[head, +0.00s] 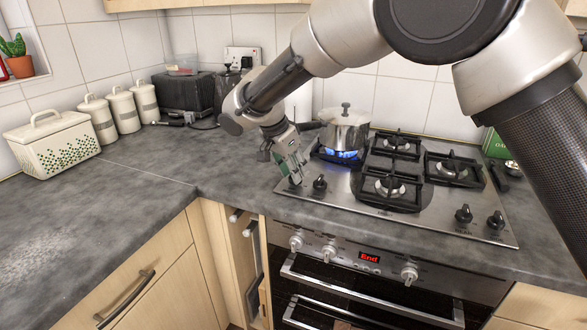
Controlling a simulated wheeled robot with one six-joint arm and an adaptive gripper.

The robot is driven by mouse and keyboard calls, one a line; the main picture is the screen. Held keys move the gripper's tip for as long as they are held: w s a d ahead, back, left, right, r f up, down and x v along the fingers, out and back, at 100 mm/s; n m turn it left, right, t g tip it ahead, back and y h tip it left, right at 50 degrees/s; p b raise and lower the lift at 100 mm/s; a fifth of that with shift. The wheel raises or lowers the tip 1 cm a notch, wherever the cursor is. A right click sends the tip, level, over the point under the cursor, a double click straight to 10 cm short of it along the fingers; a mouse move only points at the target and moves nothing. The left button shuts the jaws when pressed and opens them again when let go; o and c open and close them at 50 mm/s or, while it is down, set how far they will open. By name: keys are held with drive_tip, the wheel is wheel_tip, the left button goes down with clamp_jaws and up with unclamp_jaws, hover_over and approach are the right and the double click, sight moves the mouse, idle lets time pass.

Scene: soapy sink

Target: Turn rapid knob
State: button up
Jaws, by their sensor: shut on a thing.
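The steel gas hob (345,192) is set in the dark grey worktop, with black knobs along its front edge. My gripper (295,177) points down at the hob's front left corner. It is shut on the far-left hob knob (296,183), which its fingers mostly hide. A second black knob (320,183) stands just right of my fingers, apart from them. Two more knobs, a left one (463,214) and a right one (496,221), are at the front right. A blue flame (342,154) burns under a steel pot (346,132) on the back left burner. No knob label is readable.
An oven (345,270) with its own knobs and a red "End" display is below the hob. A patterned bread bin (52,145), canisters (122,108) and a black toaster (186,95) stand at the left and back. The left worktop is clear.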

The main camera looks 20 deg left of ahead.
drive_tip(key=shift+m, duration=0.3)
drive_tip(key=o, duration=1)
drive_tip(key=v, duration=1.2)
drive_tip(key=shift+a, duration=0.15)
